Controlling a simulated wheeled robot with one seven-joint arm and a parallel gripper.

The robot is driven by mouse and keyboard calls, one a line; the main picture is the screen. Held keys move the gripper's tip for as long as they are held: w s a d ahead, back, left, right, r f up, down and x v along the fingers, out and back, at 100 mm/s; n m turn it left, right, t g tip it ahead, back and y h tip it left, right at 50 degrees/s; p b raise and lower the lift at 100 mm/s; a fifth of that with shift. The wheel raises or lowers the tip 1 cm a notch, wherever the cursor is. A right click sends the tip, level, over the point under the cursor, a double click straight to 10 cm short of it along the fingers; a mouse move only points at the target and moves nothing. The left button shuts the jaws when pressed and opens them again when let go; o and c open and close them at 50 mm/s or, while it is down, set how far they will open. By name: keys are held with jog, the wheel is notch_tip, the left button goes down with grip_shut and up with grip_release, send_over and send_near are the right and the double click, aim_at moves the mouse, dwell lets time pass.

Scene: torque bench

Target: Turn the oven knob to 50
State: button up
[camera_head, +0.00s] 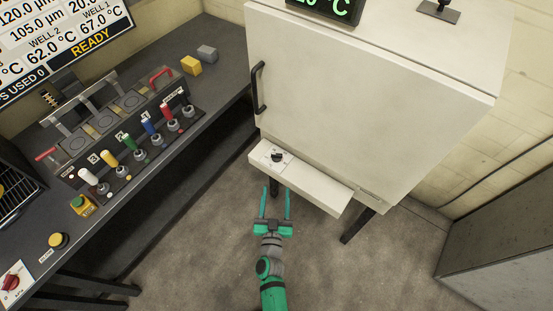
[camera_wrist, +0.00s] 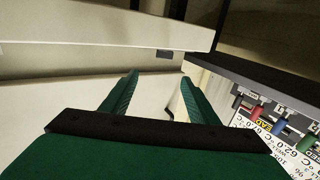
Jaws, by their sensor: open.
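The oven is a large white cabinet (camera_head: 365,110) with a closed door and a black handle (camera_head: 259,88) on its left edge. The oven knob (camera_head: 277,156) is small and black, on a white ledge panel below the door, near its left end. Its dial marks are too small to read. My gripper (camera_head: 276,190) is open and empty in front of the ledge, just below the knob in the head view, not touching it. In the wrist view its two green fingers (camera_wrist: 160,95) are spread apart with nothing between them. I do not make out the knob there.
A dark bench (camera_head: 215,75) on the left holds a panel with several coloured levers (camera_head: 140,145) and a red knob box (camera_head: 12,283). A green display (camera_head: 328,8) sits atop the oven. A grey cabinet (camera_head: 505,235) stands at right. The floor around my arm is clear.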

send_near(276, 156)
jog(key=shift+h, duration=0.3)
jog(key=w, duration=0.7)
jog(key=shift+w+d, duration=0.2)
jog(key=shift+w, duration=0.1)
jog(key=shift+w+d, duration=0.25)
jog(key=shift+w, duration=0.2)
jog(key=shift+c, duration=0.3)
jog(key=shift+a, duration=0.1)
jog(key=c, duration=1)
